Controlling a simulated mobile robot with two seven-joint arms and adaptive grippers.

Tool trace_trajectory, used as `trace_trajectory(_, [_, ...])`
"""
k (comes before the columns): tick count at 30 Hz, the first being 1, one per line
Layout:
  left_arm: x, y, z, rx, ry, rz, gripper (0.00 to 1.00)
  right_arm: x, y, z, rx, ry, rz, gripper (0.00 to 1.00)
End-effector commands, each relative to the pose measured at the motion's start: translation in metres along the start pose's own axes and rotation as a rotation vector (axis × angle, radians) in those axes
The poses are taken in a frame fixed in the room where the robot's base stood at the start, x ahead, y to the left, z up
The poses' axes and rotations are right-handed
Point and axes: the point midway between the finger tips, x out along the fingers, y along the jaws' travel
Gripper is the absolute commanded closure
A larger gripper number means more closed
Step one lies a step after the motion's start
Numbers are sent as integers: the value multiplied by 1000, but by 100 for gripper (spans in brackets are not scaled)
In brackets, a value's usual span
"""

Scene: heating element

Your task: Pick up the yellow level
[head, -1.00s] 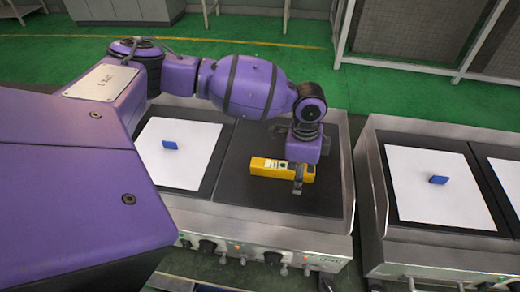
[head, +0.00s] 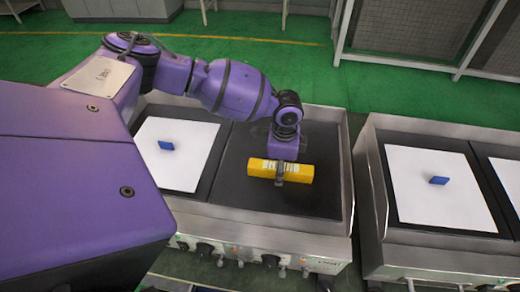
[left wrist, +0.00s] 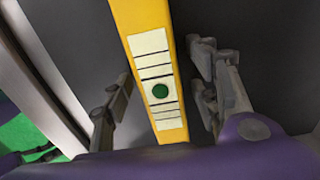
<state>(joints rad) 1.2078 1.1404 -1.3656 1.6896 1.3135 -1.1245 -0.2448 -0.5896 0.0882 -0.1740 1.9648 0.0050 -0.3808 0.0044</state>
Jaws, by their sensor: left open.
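The yellow level (head: 300,173) lies on the dark plate (head: 245,200) of the nearer stove in the head view. My left gripper (head: 280,174) is over its middle, pointing down. My right gripper is not in view.
White sheets with small blue blocks lie on the left part of this stove (head: 165,146) and on the stove at right (head: 438,180). Raised metal walls (head: 347,185) edge the plate. A gap separates the two stoves.

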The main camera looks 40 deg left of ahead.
Motion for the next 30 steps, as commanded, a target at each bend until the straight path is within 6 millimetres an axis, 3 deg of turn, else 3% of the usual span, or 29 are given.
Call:
trace_trajectory(4, [0,0,0,0,0,1,48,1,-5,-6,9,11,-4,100])
trace_trajectory(16, [0,0,0,0,0,0,100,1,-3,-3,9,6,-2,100])
trace_trajectory(25, [-3,-1,-1,0,1,-2,100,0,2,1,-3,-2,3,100])
trace_trajectory(30, [-16,-2,-1,0,3,-4,100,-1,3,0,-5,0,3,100])
